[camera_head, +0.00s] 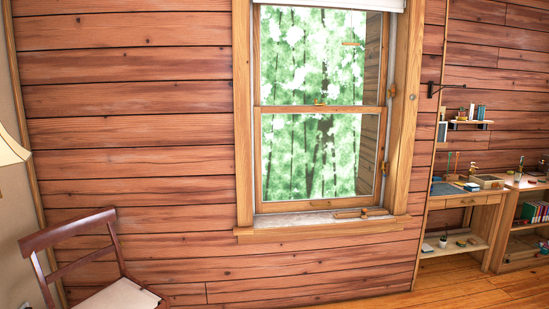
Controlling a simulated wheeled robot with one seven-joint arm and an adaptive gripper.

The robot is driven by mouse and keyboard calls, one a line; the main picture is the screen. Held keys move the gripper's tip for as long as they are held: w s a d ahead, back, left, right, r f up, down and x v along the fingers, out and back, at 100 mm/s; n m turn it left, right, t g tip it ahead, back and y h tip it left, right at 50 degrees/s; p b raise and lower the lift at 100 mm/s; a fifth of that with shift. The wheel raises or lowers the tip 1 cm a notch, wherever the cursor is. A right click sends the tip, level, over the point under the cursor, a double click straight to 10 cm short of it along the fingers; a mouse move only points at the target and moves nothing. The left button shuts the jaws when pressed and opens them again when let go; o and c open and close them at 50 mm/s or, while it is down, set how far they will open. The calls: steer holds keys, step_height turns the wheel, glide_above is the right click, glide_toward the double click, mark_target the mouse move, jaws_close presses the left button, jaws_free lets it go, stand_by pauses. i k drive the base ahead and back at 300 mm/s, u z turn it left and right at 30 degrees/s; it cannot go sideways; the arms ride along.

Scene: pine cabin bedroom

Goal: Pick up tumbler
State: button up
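I cannot make out a tumbler in the head view. Small objects stand on the desk (466,201) at the right, but they are too small to tell whether one is a tumbler. My gripper is not in view.
A wooden chair (75,237) with a pale seat stands at the lower left, beside part of a lampshade (10,150). A window (318,155) is set in the plank wall. A small wall shelf (470,123) hangs above the desk. Bare floor (440,290) shows at the lower right.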

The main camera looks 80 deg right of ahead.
mark_target(517, 174)
steer(key=z, duration=4.4)
